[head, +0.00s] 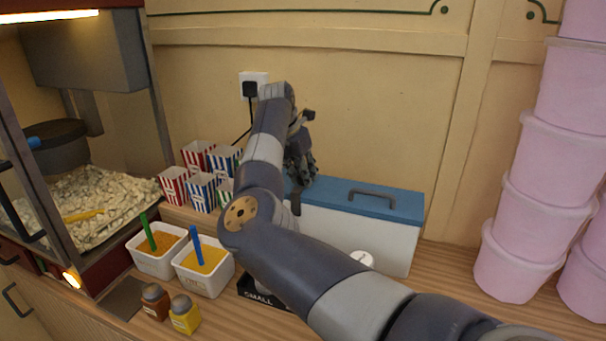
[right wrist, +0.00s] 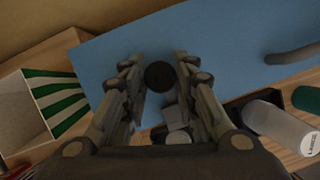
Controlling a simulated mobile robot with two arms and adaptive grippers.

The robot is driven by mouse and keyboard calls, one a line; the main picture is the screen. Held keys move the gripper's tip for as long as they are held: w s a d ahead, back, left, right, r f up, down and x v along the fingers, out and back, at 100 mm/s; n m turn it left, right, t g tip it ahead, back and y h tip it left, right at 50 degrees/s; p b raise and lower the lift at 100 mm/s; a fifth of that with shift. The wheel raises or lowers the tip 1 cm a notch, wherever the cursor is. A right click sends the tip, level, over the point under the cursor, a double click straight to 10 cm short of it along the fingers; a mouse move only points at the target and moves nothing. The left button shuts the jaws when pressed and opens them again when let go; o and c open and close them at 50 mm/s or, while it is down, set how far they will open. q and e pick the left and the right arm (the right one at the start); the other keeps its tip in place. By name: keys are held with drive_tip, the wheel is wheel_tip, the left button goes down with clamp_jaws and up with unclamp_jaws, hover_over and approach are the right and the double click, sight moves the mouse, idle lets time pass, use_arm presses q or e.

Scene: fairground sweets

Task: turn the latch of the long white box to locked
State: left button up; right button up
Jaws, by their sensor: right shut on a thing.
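The long white box (head: 385,243) stands against the back wall with a blue lid (head: 338,197) and a dark handle (head: 372,193). My right gripper (head: 300,178) reaches down over the lid's left end. In the right wrist view the fingers of my right gripper (right wrist: 160,72) stand on either side of a round black knob (right wrist: 160,75), seemingly the latch, and are shut on it. The blue lid (right wrist: 230,45) fills the space around it. My arm hides the box's left front, and the latch's turned position cannot be told. My left gripper is not in view.
Striped popcorn boxes (head: 202,190) stand close left of my right gripper. Two white tubs (head: 205,281) with coloured handles and two small jars (head: 184,314) sit in front. Pink tubs (head: 520,205) are stacked at right. A popcorn machine (head: 88,66) stands at left.

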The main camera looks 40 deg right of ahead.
drive_tip(key=shift+r+m, duration=0.1)
drive_tip(key=shift+m, duration=0.4)
drive_tip(key=o, duration=1)
drive_tip(key=shift+o, duration=0.2)
drive_tip(key=v, duration=1.2)
drive_tip(key=shift+w, duration=0.3)
